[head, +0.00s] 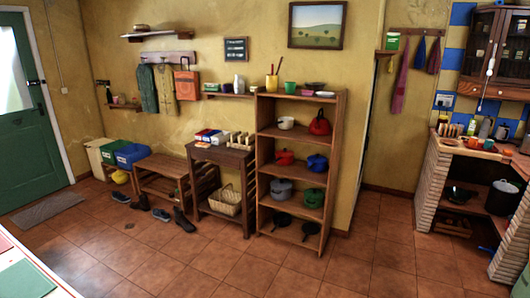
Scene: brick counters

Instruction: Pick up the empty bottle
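I cannot make out for certain which thing is the empty bottle. A small pale bottle-like item (239,84) stands upright on the wall shelf left of the tall shelf unit. On the brick counter at the right, a grey upright container (486,127) stands among small items; it is too small to tell if it is a bottle or empty. My gripper is not in view.
A tall wooden shelf unit (342,135) holds pots and a red kettle (320,123). A small table (220,155), a bench (160,170) and shoes (184,219) line the wall. A pale tabletop (52,280) edges the lower left. The tiled floor (240,270) is clear in the middle.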

